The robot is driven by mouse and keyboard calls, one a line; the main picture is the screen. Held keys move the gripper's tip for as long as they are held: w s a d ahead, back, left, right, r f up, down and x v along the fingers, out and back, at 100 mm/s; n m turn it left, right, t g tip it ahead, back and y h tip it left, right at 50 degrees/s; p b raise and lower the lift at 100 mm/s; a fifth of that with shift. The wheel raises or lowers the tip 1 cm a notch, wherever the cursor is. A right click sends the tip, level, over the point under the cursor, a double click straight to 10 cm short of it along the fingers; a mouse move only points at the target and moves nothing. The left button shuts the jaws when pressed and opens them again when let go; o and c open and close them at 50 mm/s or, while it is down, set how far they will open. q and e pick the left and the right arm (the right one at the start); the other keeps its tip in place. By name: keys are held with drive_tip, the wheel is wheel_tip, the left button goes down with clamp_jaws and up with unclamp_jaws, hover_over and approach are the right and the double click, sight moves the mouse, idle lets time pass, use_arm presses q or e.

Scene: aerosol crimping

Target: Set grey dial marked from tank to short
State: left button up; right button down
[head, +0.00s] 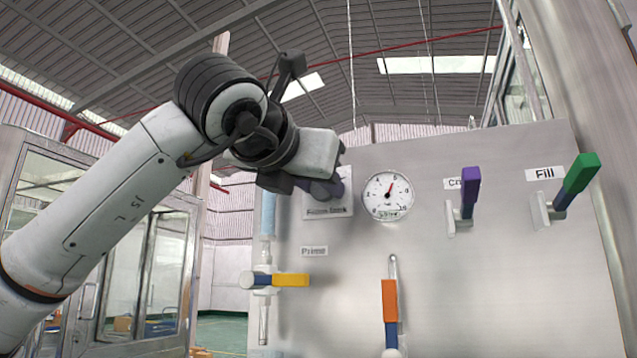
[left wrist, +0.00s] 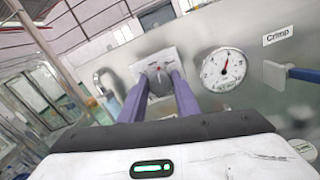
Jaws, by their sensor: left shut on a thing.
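The grey dial (left wrist: 158,82) sits on a square light plate on the panel. In the left wrist view it shows between the two blue-purple fingers of my left gripper (left wrist: 160,78), with a small red mark near its top. My left gripper is shut on the dial. In the head view my left gripper (head: 334,187) covers the dial, and only the lower part of its plate (head: 343,208) shows, with a label too small to read surely. My right gripper is in neither view.
A round white gauge (head: 388,196) is just right of the dial plate. Further right are a purple lever (head: 471,184) and a green Fill lever (head: 580,175). Below are a yellow Prime lever (head: 290,280) and an orange handle (head: 390,300).

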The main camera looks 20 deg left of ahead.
use_arm(q)
drive_tip(key=shift+d+m+p, duration=0.1)
drive_tip(key=shift+m+p, duration=0.25)
drive_tip(key=shift+m, duration=2.65)
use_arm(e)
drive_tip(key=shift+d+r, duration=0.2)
use_arm(q)
drive_tip(key=o, duration=1)
drive_tip(key=shift+o, duration=0.2)
drive_tip(key=s+b, duration=0.2)
drive_tip(key=s, duration=0.8)
drive_tip(key=shift+s+a+b, duration=0.2)
drive_tip(key=shift+b, duration=0.15)
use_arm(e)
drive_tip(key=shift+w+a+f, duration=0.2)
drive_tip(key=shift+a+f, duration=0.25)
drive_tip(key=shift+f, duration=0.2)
